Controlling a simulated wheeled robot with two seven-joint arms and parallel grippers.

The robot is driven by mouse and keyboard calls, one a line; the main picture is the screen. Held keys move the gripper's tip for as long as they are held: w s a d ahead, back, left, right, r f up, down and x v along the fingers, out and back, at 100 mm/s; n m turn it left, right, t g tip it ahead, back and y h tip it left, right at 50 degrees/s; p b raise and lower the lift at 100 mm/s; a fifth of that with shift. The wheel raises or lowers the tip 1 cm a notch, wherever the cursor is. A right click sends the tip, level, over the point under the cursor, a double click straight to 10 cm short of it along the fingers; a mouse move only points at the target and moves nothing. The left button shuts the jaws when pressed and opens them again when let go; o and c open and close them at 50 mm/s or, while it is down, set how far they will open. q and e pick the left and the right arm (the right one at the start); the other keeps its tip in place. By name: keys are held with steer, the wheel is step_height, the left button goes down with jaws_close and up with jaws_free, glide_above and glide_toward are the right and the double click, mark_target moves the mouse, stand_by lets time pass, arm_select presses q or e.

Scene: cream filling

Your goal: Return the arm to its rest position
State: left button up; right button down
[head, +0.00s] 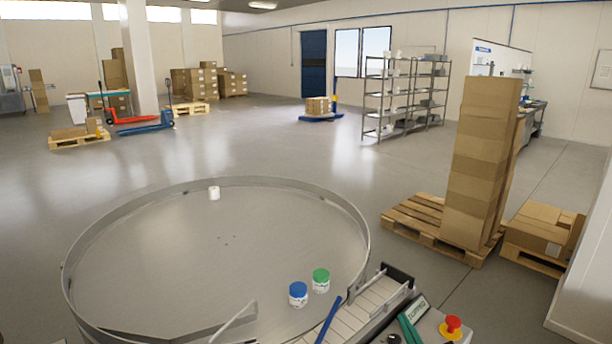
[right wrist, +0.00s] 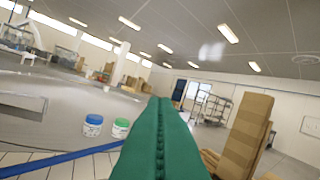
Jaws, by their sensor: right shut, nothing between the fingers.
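My right gripper (head: 408,328) shows at the bottom edge of the head view as green fingers, beside the conveyor and the control box. In the right wrist view its two green fingers (right wrist: 158,130) are pressed together, with nothing between them. A jar with a blue lid (head: 298,294) and a jar with a green lid (head: 321,281) stand upright on the round metal table, apart from the gripper. Both also show in the right wrist view, the blue-lidded one (right wrist: 92,126) left of the green-lidded one (right wrist: 120,128). My left gripper is not seen.
The round table (head: 160,260) has a raised rim and a white jar (head: 214,193) near its far side. A slatted conveyor (head: 362,306) adjoins it at the right. A red button (head: 453,325) sits on the control box. Tall stacked cartons (head: 480,160) stand on a pallet (head: 425,232) at right.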

steer(key=s+d+f+m+g+h, duration=0.7)
steer(key=s+f+g+h, duration=0.1)
steer(key=s+f, duration=0.3)
steer(key=s+a+f+n+g+y, duration=0.1)
steer(key=s+a+f+g+y, duration=0.2)
steer(key=s, duration=0.6)
steer(key=s+a+f+n+g+y, duration=0.1)
steer(key=s+a+f+n+g, duration=0.15)
steer(key=s+f+g, duration=0.4)
steer(key=s+f, duration=0.3)
steer(key=f, duration=2.2)
steer(key=s+d+f+g+b, duration=0.1)
steer(key=s+d+f, duration=0.2)
steer(key=s+f, duration=1.3)
steer(key=shift+s, duration=0.15)
steer(key=shift+g, duration=0.25)
